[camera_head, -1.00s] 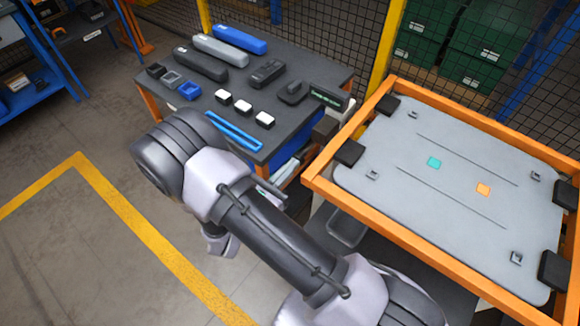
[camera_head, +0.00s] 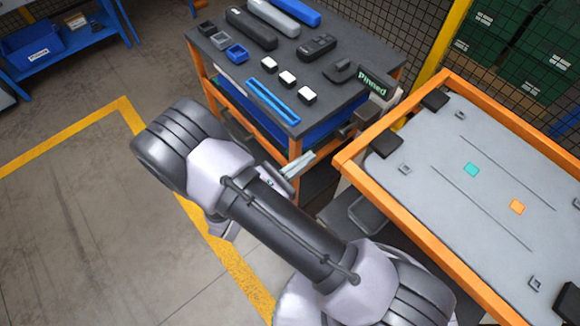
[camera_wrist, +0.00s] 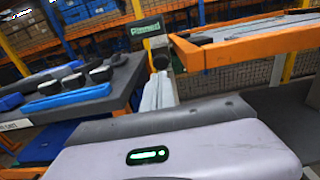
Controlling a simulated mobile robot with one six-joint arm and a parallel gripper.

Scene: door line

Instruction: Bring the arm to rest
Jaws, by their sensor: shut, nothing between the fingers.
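My arm is folded in the lower middle of the head view, its dark upper link and pale joint covers in front. My gripper (camera_head: 309,156) shows partly behind the arm as pale fingers close to the near corner of the dark-topped workbench (camera_head: 330,75). In the wrist view my gripper (camera_wrist: 160,78) shows as pale fingers side by side, shut and empty. They point toward the gap between the workbench and the orange-framed table (camera_head: 445,190). A pale link of mine with a green light fills the bottom of the wrist view.
The workbench holds blue and grey cases, small trays, white-topped blocks and a blue slotted bar (camera_head: 272,101). A green-lettered sign (camera_head: 372,84) stands at its right edge. Green crates (camera_head: 495,25) sit behind mesh. Open floor with a yellow line (camera_head: 60,140) lies left.

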